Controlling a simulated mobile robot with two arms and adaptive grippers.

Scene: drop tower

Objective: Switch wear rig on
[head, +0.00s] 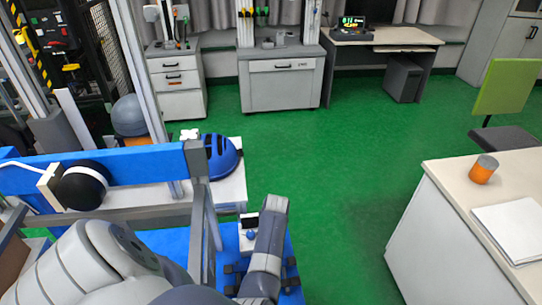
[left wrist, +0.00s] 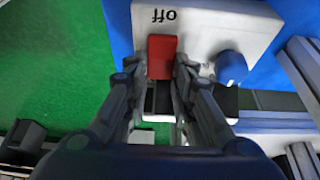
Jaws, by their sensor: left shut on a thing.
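The wear rig's white control box (head: 248,234) sits on a blue base (head: 230,245) at the bottom centre of the head view, partly hidden by my arm. In the left wrist view, the white box (left wrist: 215,22) bears an "off" label, seen upside down, a red switch (left wrist: 162,52) just below that label in the picture, and a blue knob (left wrist: 231,67) to its right. My left gripper (left wrist: 161,78) has its two fingers on either side of the red switch and is shut on it. My right gripper is in neither view.
A grey upright frame (head: 197,205) and blue beam (head: 135,165) stand left of the box. Green floor (head: 325,170) between is clear.

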